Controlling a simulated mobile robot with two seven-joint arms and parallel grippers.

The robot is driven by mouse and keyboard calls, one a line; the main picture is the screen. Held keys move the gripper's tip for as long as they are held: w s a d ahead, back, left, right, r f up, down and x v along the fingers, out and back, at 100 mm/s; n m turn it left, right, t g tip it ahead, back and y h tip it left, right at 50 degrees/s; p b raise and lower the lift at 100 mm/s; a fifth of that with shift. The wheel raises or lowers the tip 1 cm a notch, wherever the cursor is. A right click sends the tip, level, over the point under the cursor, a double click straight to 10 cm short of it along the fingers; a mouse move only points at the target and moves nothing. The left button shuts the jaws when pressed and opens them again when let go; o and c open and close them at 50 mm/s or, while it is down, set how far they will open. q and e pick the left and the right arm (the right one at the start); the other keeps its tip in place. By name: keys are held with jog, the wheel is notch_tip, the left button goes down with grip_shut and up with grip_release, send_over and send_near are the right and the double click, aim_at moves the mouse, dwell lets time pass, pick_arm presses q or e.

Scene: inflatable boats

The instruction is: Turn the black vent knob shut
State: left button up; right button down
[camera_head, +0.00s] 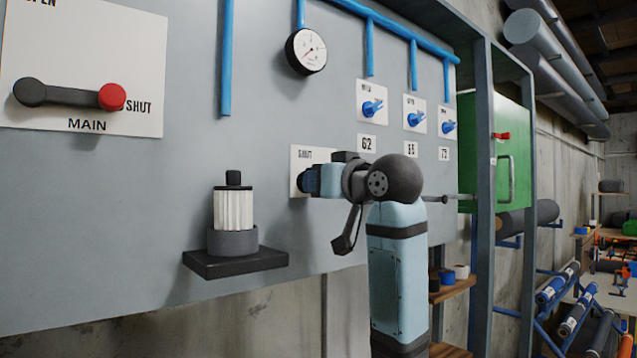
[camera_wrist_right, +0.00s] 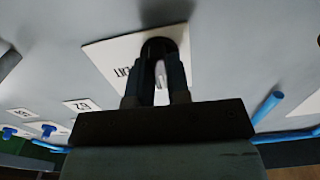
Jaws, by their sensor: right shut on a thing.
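The black vent knob (camera_wrist_right: 159,45) sits on a white plate (camera_wrist_right: 112,50) on the grey panel. My right gripper (camera_head: 306,181) reaches the plate from the right and is shut on the knob. In the wrist view its two fingers (camera_wrist_right: 157,66) stand on either side of the knob. The gripper and arm hide most of the knob in the head view, so its angle is hard to tell. My left gripper is not in view.
A MAIN lever with a red end (camera_head: 112,97) is at the left. A dark shelf (camera_head: 236,262) with a white ribbed cartridge (camera_head: 234,210) juts out left of my arm. Blue valves (camera_head: 372,108) and pipes (camera_head: 413,65) are above right. A green cabinet (camera_head: 510,150) stands further right.

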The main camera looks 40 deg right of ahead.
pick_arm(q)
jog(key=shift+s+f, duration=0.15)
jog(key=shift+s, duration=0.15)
pick_arm(e)
jog(key=shift+n, duration=0.3)
jog(key=c, duration=1.1)
grip_release()
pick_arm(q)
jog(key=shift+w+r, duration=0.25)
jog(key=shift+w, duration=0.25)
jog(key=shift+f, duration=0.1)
pick_arm(e)
jog(key=shift+s, duration=0.1)
pick_arm(q)
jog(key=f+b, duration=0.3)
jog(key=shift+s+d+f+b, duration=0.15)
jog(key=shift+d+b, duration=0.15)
jog(key=shift+b, duration=0.05)
pick_arm(e)
jog(key=s, duration=0.9)
jog(key=s+d, duration=0.1)
jog(key=s, duration=0.3)
jog(key=shift+s, duration=0.3)
